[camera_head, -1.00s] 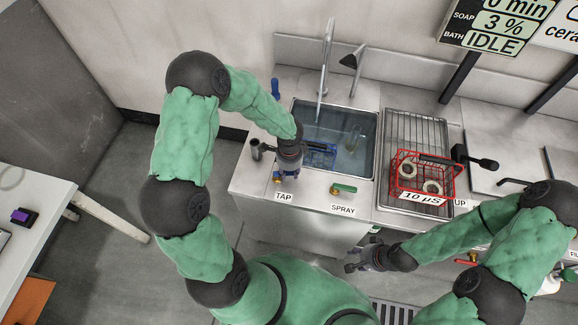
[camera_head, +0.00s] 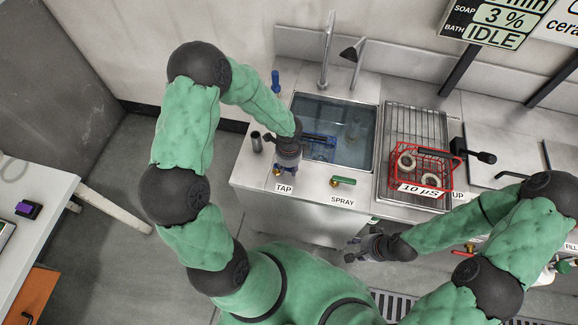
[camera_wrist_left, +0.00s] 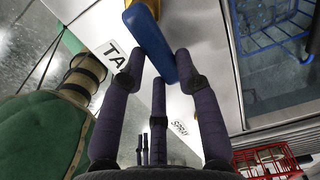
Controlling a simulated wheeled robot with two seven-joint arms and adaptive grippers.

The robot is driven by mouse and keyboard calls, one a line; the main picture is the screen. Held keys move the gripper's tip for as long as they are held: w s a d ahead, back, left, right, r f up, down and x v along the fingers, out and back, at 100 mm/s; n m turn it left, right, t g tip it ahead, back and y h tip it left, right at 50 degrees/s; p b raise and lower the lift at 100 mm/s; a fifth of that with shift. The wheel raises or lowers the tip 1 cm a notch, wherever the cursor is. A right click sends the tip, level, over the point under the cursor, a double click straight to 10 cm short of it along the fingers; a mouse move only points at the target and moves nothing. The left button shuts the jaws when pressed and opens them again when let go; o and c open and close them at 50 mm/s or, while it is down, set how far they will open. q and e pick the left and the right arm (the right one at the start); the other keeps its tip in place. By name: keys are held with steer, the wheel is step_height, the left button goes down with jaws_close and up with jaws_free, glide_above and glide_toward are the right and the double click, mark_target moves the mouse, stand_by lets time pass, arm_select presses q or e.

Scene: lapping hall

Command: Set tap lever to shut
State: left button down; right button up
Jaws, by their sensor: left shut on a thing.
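The blue tap lever (camera_wrist_left: 150,42) lies between the dark fingers of my left gripper (camera_wrist_left: 160,85) in the left wrist view. In the head view my left gripper (camera_head: 285,166) points down at the counter's front edge, just above the TAP label (camera_head: 284,187), and is shut on the lever. The gripper and wrist hide most of the lever there. The tall spout (camera_head: 327,50) stands behind the sink (camera_head: 350,106), with no stream visible below it. My right gripper (camera_head: 356,249) hangs in front of the counter, empty, its fingers apart.
A green SPRAY lever (camera_head: 343,181) sits right of the TAP label. A red basket (camera_head: 436,188) with rings stands on the drain rack (camera_head: 400,126). A dark cup-like holder (camera_head: 256,141) is left of my gripper. A blue basket (camera_wrist_left: 275,30) is in the sink.

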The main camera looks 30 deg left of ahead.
mark_target(289, 170)
arm_select(q)
steer(key=c, duration=0.9)
jaws_free()
steer(key=shift+r, duration=0.15)
step_height(289, 170, up, 12)
steer(key=shift+f, duration=0.15)
